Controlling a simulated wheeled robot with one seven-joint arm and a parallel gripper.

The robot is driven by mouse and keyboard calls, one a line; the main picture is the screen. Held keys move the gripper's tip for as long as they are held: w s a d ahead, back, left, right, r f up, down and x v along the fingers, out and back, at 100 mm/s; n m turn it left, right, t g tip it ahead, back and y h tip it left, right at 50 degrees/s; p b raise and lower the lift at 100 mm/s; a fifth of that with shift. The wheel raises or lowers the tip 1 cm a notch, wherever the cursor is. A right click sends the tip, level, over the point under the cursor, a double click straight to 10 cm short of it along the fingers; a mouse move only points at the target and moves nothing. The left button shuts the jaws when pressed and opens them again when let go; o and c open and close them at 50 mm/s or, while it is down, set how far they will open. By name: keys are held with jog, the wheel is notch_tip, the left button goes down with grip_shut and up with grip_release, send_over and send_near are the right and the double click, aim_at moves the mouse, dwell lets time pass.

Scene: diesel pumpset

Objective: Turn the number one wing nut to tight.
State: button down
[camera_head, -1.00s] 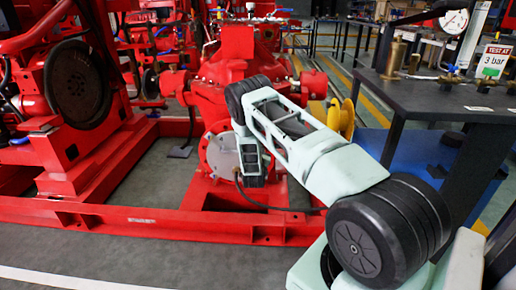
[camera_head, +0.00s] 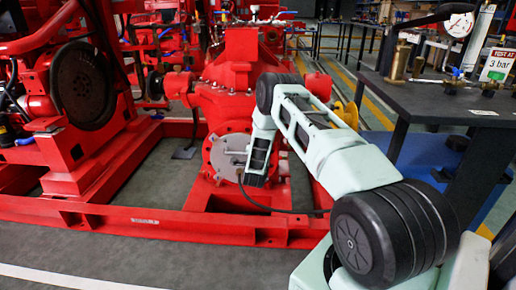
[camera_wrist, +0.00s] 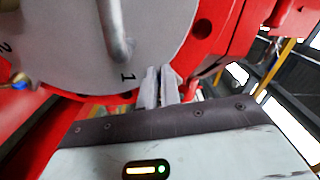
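The grey round cover plate (camera_wrist: 80,40) fills the upper left of the wrist view, with a metal bar handle (camera_wrist: 116,35) and the marks 1 and 2. My gripper's two pale fingers (camera_wrist: 160,88) are close together at the plate's lower right edge, just right of the mark 1. I cannot make out the number one wing nut; the fingers may hide it, and whether they hold anything is unclear. In the head view the plate (camera_head: 228,155) is on the red pump casing, partly behind my wrist, and the fingertips are hidden.
A brass fitting with a blue part (camera_wrist: 20,82) sits by the mark 2. A red base frame (camera_head: 150,222) runs along the floor below.

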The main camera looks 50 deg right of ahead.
jog(key=shift+s+d+r+m, duration=0.2)
jog(key=shift+d+m, duration=0.15)
jog(key=shift+m, duration=0.55)
jog(key=c, duration=1.6)
grip_release()
jog(key=shift+s, duration=0.1)
jog(key=shift+a, duration=0.15)
jog(key=p+v, duration=0.4)
jog(key=v, duration=1.3)
jog(key=shift+a, duration=0.15)
